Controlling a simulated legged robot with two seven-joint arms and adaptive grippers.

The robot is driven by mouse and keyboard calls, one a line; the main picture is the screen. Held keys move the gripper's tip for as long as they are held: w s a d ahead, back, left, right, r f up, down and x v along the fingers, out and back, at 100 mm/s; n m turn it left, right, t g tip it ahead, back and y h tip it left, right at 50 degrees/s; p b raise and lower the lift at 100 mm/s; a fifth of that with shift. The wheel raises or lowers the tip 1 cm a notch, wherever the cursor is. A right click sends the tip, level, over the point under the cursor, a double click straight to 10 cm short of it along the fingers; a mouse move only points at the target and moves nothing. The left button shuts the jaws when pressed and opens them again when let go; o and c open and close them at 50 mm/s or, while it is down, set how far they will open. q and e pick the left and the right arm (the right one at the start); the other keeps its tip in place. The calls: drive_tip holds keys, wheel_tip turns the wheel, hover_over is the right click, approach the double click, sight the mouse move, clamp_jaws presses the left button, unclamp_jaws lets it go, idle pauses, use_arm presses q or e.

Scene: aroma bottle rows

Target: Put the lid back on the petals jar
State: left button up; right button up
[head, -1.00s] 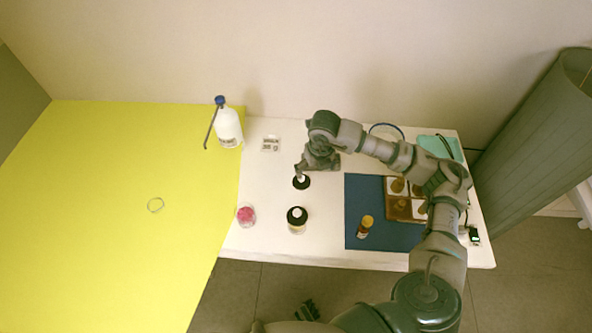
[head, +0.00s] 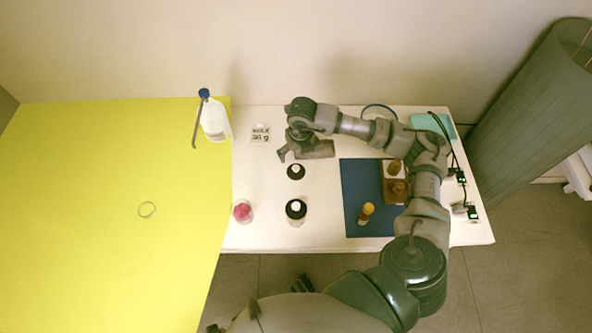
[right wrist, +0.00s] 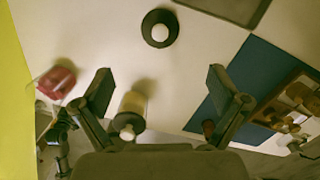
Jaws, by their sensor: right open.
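The petals jar (head: 242,211) is a small clear jar of pink-red petals, near the left part of the white table. It shows no lid and also appears at the left of the right wrist view (right wrist: 57,82). A black round lid with a white knob (head: 296,172) lies flat on the table, behind and right of the jar; it also shows in the right wrist view (right wrist: 160,28). My right gripper (head: 283,154) is open and empty, just behind the lid in the head view. Its fingers (right wrist: 160,72) are apart with nothing between the tips. My left gripper is not clearly shown.
A yellowish jar with a black lid and white knob (head: 296,211) stands in front of the loose lid. A blue mat (head: 360,180) holds an amber bottle (head: 366,212) and a wooden box (head: 395,190). A white bottle with blue cap (head: 214,120) stands at the back left.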

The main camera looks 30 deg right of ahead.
hover_over(297, 168)
drive_tip(key=f, duration=0.6)
drive_tip(key=shift+s+a+f, duration=0.2)
drive_tip(key=shift+s+a, duration=0.1)
drive_tip(key=shift+f, duration=0.3)
drive_tip(key=shift+w+d+f, duration=0.1)
drive_tip(key=shift+d, duration=0.05)
use_arm(q)
drive_tip(key=shift+w+r, duration=0.45)
drive_tip(key=shift+r, duration=0.4)
